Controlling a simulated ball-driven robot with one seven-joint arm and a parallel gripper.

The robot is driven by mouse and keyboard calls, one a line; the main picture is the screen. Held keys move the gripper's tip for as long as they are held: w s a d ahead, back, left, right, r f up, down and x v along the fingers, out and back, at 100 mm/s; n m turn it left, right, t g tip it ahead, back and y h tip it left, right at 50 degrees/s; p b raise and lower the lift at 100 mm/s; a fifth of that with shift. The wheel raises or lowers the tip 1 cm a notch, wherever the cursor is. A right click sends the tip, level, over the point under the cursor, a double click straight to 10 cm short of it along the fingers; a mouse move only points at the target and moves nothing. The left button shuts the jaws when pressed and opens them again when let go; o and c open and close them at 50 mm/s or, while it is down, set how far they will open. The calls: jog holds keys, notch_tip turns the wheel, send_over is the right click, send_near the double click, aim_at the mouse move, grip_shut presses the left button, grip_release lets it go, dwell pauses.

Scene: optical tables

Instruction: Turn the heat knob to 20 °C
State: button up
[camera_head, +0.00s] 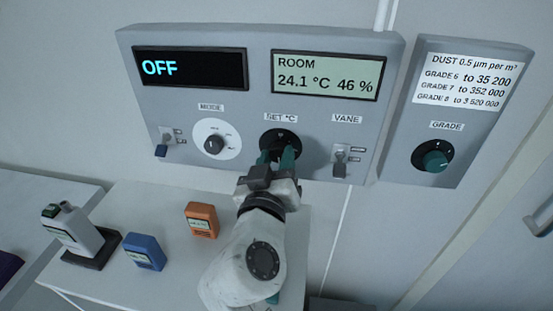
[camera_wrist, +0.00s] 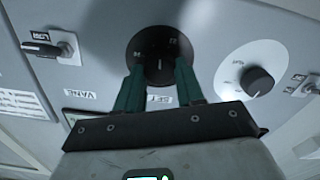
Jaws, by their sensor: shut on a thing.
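The heat knob (camera_head: 281,137), a black dial under the "SET °C" label, is on the grey wall panel. In the wrist view, which is turned upside down, the knob (camera_wrist: 157,68) shows a white line on its middle. My gripper (camera_head: 279,158) has its two teal fingers on either side of the knob, shut on it; the fingers (camera_wrist: 158,72) also show in the wrist view. My gripper covers the knob's lower part in the head view. The left screen (camera_head: 190,68) reads OFF; the room screen (camera_head: 327,75) reads 24.1 °C and 46 %.
The MODE knob (camera_head: 214,143) is left of the heat knob, and the VANE switch (camera_head: 340,162) is right of it. A separate panel with a teal GRADE knob (camera_head: 434,161) is farther right. Blue (camera_head: 144,252) and orange (camera_head: 201,220) devices stand on the table below.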

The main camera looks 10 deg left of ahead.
jog(key=n+p, duration=0.1)
jog(key=n, duration=0.2)
jog(key=shift+n, duration=0.4)
jog(key=n+p, duration=0.1)
jog(key=n, duration=0.2)
jog(key=shift+n, duration=0.3)
jog(key=n+p, duration=0.2)
jog(key=n, duration=0.2)
jog(key=shift+a+n+p, duration=0.1)
jog(key=shift+n+p, duration=0.25)
jog(key=shift+n, duration=0.05)
jog(key=shift+n+p, duration=0.4)
jog(key=shift+n, duration=0.5)
jog(key=shift+f, duration=0.1)
jog(key=o, duration=1)
jog(key=shift+o, duration=0.2)
